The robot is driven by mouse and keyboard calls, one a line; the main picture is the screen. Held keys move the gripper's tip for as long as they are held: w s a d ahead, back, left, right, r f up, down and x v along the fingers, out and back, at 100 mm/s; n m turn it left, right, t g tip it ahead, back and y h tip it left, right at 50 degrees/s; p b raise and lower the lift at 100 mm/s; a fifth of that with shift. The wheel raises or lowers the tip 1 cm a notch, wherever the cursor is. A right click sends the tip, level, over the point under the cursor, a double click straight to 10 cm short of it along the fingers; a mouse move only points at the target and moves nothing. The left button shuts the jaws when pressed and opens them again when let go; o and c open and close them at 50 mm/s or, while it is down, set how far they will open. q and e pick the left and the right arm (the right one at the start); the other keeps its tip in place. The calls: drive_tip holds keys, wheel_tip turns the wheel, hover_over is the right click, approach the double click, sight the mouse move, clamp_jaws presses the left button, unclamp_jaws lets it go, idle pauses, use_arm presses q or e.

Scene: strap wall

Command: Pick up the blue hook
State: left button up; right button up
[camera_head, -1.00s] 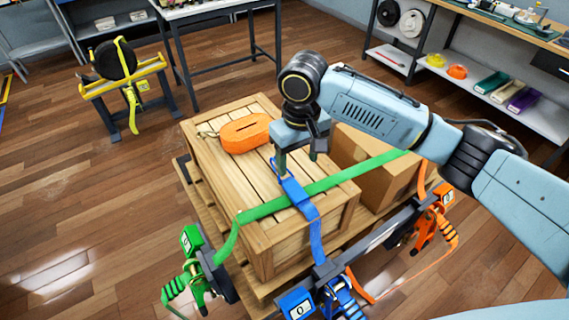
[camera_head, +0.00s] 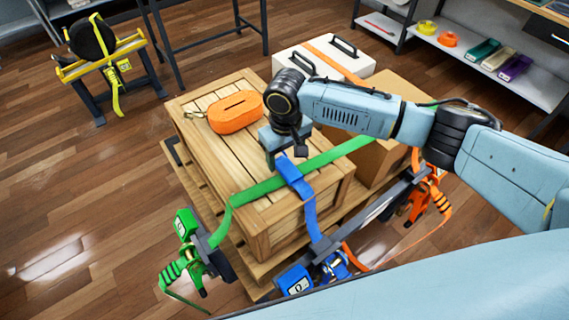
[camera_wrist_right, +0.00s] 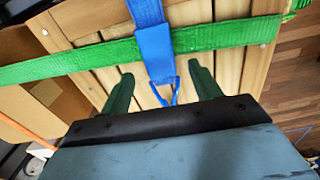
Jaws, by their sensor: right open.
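The blue hook (camera_wrist_right: 165,97) is a thin wire hook at the end of the blue strap (camera_head: 295,180), which lies over the crate top and down its front. In the right wrist view the hook sits between the two open, dark green fingers of my right gripper (camera_wrist_right: 161,72), touching neither. In the head view my right gripper (camera_head: 282,155) is over the crate at the strap's upper end and hides the hook. The green strap (camera_head: 255,188) crosses the blue one. My left gripper is not in view.
The wooden crate (camera_head: 190,130) stands on a pallet beside a cardboard box (camera_head: 392,92). An orange strap roll (camera_head: 237,112) lies on the crate. Green (camera_head: 185,225), blue (camera_head: 295,282) and orange (camera_head: 430,190) ratchets line the front. A white case (camera_head: 300,55) stands behind.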

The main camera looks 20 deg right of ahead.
sight(285, 165)
wheel_tip(285, 165, down, 3)
drive_tip(key=shift+r, duration=0.2)
drive_tip(key=c, duration=1.1)
drive_tip(key=shift+c, duration=0.2)
drive_tip(key=shift+r, duration=0.15)
wheel_tip(285, 165, up, 10)
